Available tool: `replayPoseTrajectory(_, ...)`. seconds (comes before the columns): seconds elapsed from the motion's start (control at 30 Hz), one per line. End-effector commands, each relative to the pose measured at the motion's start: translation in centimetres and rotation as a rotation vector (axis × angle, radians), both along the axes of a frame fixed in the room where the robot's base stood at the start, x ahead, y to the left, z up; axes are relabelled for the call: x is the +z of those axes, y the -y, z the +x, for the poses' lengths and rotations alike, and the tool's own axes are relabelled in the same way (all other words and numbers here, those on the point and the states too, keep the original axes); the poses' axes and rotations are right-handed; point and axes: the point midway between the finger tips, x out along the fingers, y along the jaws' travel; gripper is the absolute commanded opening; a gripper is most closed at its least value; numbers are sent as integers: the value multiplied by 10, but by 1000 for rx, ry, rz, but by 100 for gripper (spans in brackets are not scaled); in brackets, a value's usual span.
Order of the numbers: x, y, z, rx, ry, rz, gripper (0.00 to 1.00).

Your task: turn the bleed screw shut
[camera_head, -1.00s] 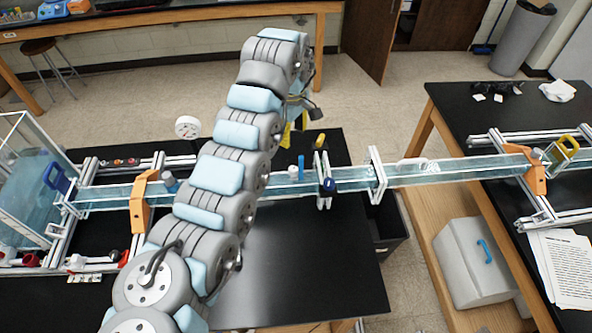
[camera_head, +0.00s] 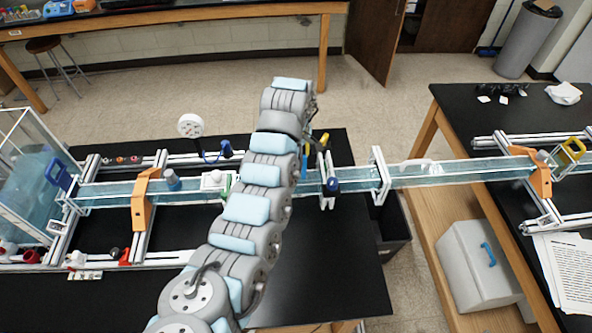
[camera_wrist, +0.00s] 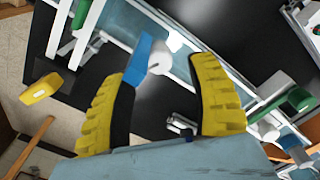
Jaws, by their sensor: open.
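My gripper (camera_wrist: 160,68) is open, with its two yellow ribbed fingers spread in the wrist view. Between the fingertips, beyond them, is a blue tab (camera_wrist: 146,58) beside a white round fitting (camera_wrist: 160,62) on the clear channel. A small metal fitting (camera_wrist: 182,124) shows lower, near the right finger. I cannot tell for certain which of these is the bleed screw. Nothing is clearly held. In the head view my arm crosses over the channel (camera_head: 105,192) and hides the gripper and the spot below it.
An orange clamp (camera_head: 145,200) and white frames (camera_head: 379,178) straddle the channel. A round gauge (camera_head: 190,125) stands behind it, left of my arm. A yellow block (camera_wrist: 42,88) and a green part (camera_wrist: 292,103) flank the fingers. The black tabletop (camera_head: 330,275) is clear at front right.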

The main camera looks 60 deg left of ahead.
Motion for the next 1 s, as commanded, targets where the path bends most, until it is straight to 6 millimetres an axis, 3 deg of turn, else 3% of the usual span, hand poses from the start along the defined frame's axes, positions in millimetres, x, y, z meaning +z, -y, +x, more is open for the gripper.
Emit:
replayPoseTrajectory(0.5,-44,1,-1,0,-1,-2,58)
replayPoseTrajectory(0.9,-47,0,0,0,1,0,58)
replayPoseTrajectory(0.93,-47,0,0,0,1,0,55)
replayPoseTrajectory(1.0,-47,0,0,0,1,0,35)
